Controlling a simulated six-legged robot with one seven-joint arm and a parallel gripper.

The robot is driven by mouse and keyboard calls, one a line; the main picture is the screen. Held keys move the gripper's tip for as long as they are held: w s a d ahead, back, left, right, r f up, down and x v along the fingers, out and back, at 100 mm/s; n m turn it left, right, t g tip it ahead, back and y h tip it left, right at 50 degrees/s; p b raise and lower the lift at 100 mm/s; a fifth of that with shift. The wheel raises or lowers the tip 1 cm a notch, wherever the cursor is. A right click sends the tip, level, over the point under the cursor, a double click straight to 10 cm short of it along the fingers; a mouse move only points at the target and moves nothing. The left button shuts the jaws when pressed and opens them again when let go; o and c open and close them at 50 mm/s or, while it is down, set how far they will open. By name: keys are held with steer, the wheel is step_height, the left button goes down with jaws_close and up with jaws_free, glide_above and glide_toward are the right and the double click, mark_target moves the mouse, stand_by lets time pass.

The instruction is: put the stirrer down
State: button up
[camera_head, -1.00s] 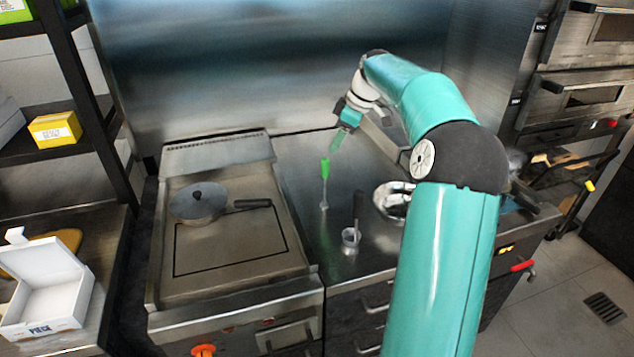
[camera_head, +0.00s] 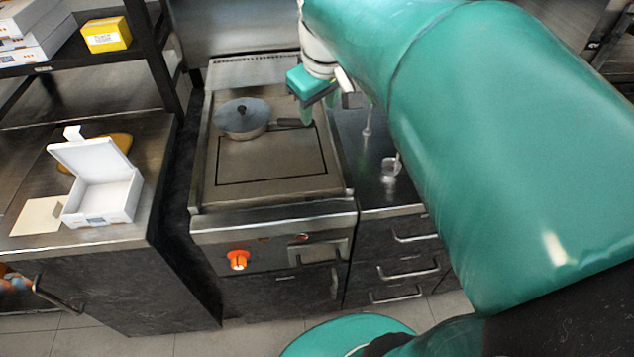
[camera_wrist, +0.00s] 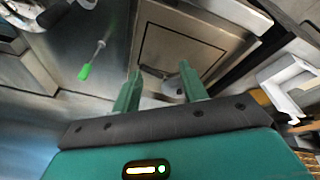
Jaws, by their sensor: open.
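The stirrer, with a green handle and a thin pale shaft, shows in the wrist view (camera_wrist: 93,56) at the left, over the steel counter (camera_wrist: 60,45). I cannot tell whether it lies flat or stands. In the head view only its lower shaft (camera_head: 367,122) shows beside my arm; its handle is hidden. My gripper (camera_head: 306,108) is open and empty, above the right part of the griddle near the pan's handle. In the wrist view my two green fingers (camera_wrist: 160,86) are spread apart, and the stirrer is outside them.
A lidded pan (camera_head: 242,120) sits on the griddle (camera_head: 270,165). A small metal cup (camera_head: 391,166) stands on the counter to the right. An open white box (camera_head: 105,195) is on the left table. My arm hides much of the right side.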

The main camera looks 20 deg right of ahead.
steer(key=s+a+f+m+t, duration=0.1)
steer(key=s+a+f, duration=0.2)
steer(key=s, duration=0.4)
steer(key=s+a+f+m, duration=0.2)
steer(key=s+a, duration=0.1)
steer(key=s, duration=0.4)
steer(key=shift+s+f+t+y, duration=0.35)
steer(key=shift+f+t+y, duration=0.05)
steer(key=shift+d, duration=0.1)
